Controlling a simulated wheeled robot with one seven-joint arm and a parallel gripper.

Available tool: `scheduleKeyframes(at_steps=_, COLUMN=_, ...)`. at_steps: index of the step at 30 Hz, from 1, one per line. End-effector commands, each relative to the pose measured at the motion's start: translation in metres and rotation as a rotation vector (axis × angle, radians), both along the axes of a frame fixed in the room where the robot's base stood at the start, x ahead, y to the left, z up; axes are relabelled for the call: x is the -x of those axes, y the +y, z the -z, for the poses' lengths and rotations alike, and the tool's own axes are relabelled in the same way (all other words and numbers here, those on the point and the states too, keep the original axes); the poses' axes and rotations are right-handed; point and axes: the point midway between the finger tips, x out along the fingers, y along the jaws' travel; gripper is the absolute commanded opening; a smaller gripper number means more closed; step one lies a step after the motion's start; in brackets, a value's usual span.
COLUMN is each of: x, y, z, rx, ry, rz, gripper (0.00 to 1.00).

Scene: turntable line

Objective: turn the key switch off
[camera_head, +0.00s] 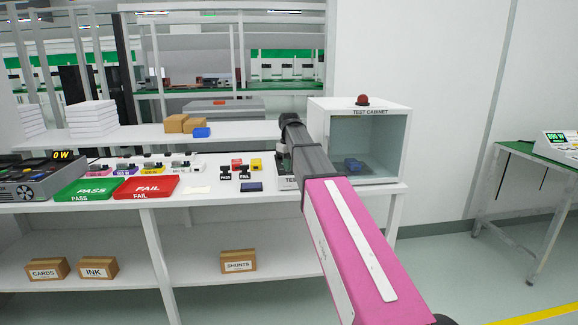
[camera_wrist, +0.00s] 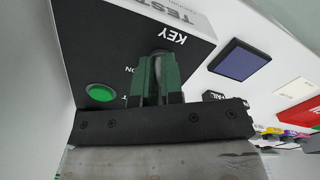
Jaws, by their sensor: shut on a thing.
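The key switch (camera_wrist: 160,51) is on the dark face of a control box (camera_wrist: 120,35), beside the printed word KEY, in the wrist view. Only a little of its grey round part shows; the fingers hide the rest, so I cannot tell which way it is turned. My gripper (camera_wrist: 157,72) has green fingers shut on the key switch. In the head view my gripper is at the box (camera_head: 288,183) left of the test cabinet (camera_head: 398,150), mostly hidden by my arm.
A lit green button (camera_wrist: 100,92) sits close to the fingers. A dark blue pad (camera_wrist: 239,60) lies beside the box. Green PASS (camera_head: 88,190) and red FAIL (camera_head: 147,187) trays, small devices and stamps stand left along the bench. The cabinet is open-fronted, with a red lamp (camera_head: 362,100) on top.

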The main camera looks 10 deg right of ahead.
Motion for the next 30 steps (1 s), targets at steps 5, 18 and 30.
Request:
scheduleKeyframes(at_steps=5, x=-0.0002, y=-0.0003, z=0.0000, rx=0.001, ry=0.001, rz=-0.109, gripper=0.00)
scheduleKeyframes(at_steps=18, x=-0.0005, y=-0.0005, z=0.0000, rx=0.001, ry=0.001, rz=-0.224, gripper=0.00)
scheduleKeyframes(at_steps=30, x=-0.0005, y=-0.0005, z=0.0000, rx=0.001, ry=0.001, rz=-0.228, gripper=0.14)
